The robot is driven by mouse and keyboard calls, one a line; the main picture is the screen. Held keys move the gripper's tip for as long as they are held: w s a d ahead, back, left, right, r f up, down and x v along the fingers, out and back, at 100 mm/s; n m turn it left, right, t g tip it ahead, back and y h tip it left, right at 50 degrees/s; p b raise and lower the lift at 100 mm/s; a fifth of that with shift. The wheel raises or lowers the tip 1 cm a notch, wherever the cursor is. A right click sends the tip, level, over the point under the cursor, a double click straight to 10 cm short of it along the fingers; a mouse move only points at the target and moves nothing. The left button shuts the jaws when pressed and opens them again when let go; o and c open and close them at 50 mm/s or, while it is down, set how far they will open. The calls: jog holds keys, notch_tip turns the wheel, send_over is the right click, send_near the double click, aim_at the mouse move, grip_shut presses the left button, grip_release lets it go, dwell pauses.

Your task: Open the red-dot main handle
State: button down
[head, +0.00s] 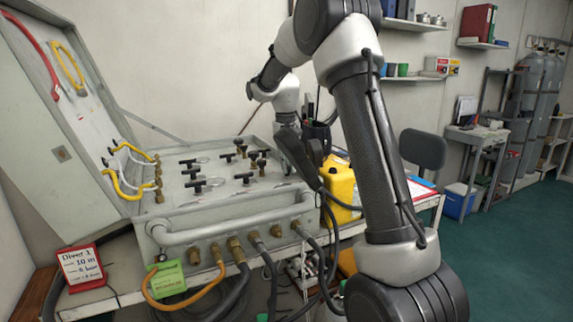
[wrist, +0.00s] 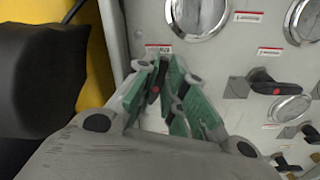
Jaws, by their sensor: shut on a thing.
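My gripper (wrist: 166,80) has its green-padded fingers closed around a small black handle (wrist: 154,92) with a red dot, near the left edge of the panel face in the wrist view. The fingers cover much of the handle, so its exact angle is hard to read. A red and white label sits just above it. In the head view my gripper (head: 301,150) is at the right end of the grey panel (head: 222,210), and the held handle is hidden behind it.
Another black handle with a red dot (wrist: 268,84) stands to the right in the wrist view, beside round gauges (wrist: 198,14). A yellow container (head: 340,188) stands close to the panel's right side. Hoses (head: 195,290) hang from its front. The open lid rises at left.

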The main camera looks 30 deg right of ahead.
jog(key=shift+d+n, duration=0.15)
jog(key=shift+n, duration=0.95)
jog(key=shift+r, duration=0.1)
jog(key=c, duration=1.5)
grip_release()
jog(key=r, duration=1.2)
jog(key=shift+a, duration=0.3)
